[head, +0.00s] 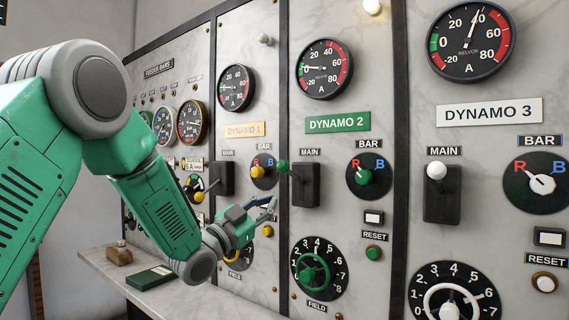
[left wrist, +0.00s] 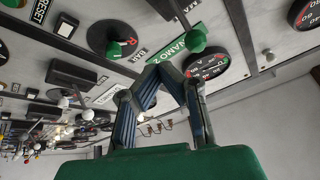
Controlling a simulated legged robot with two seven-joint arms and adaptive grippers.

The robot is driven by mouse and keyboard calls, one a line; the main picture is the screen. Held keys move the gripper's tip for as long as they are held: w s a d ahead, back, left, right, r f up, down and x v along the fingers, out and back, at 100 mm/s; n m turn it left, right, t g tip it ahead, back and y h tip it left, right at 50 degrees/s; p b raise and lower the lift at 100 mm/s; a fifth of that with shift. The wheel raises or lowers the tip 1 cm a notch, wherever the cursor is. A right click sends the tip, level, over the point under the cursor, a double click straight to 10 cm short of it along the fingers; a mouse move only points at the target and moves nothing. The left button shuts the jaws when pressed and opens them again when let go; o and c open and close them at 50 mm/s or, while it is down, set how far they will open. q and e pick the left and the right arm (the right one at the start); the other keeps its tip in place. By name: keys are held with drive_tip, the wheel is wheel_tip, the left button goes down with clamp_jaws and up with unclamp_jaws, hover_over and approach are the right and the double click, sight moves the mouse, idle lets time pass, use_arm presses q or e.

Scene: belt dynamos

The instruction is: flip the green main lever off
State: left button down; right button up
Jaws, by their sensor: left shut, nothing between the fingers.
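The green main lever (head: 283,166) is a green ball on a thin rod, sticking out from a black box (head: 306,185) under the MAIN label of the DYNAMO 2 panel. Its rod is angled up, with the ball near the height of the box's top. My left gripper (head: 273,203) is shut and empty, below and slightly left of the ball, apart from it. In the left wrist view the green ball (left wrist: 197,41) shows beyond the shut fingertips (left wrist: 163,70). My right gripper is in neither view.
The green BAR knob (head: 365,177) is right of the lever, and a green wheel (head: 313,272) is below. The yellow DYNAMO 1 lever (head: 199,197) hangs lower at left. The white DYNAMO 3 lever (head: 436,170) is at right. A ledge (head: 215,300) runs below.

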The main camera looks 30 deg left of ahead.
use_arm(q)
drive_tip(key=m+t+h, duration=0.1)
drive_tip(key=m+h, duration=0.1)
approach(283, 161)
wheel_tip(283, 161, up, 3)
drive_tip(key=s+d, duration=0.2)
drive_tip(key=d, duration=0.1)
drive_tip(key=shift+s+r, duration=0.1)
drive_tip(key=shift+r, duration=0.1)
drive_tip(key=p+x, duration=0.3)
drive_tip(key=x, duration=0.7)
drive_tip(key=a+f, duration=0.1)
drive_tip(key=w+a+f, duration=0.1)
drive_tip(key=f, duration=0.1)
drive_tip(key=shift+a, duration=0.3)
drive_tip(key=shift+d+f, duration=0.1)
drive_tip(key=shift+f, duration=0.05)
